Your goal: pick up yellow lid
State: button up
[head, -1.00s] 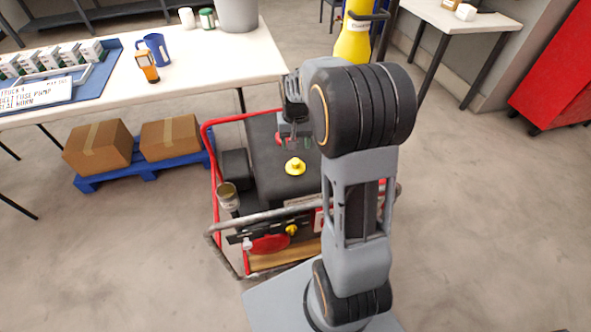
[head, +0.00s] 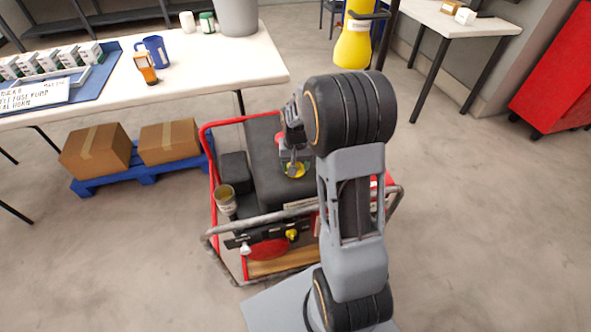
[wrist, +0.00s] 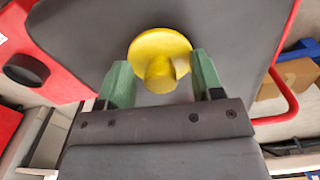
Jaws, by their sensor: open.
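The yellow lid (wrist: 160,52) is a round disc with a raised knob, resting on the dark top of the red-framed machine. In the wrist view its knob lies between the two green fingers of my gripper (wrist: 160,82), with a gap on each side. My gripper is open. In the head view my gripper (head: 293,168) is right over the yellow lid (head: 295,171) and covers part of it. I cannot tell whether the fingers touch the disc.
The machine's dark top (head: 267,150) is ringed by a red tube frame (head: 209,150). An open can (head: 226,200) stands at its left side. A white table (head: 215,80) is behind left. Boxes (head: 95,150) sit on a blue pallet (head: 143,176).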

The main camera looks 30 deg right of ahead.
jog(key=shift+c, duration=0.2)
jog(key=shift+r, duration=0.1)
jog(key=c, duration=0.9)
jog(key=shift+c, duration=0.2)
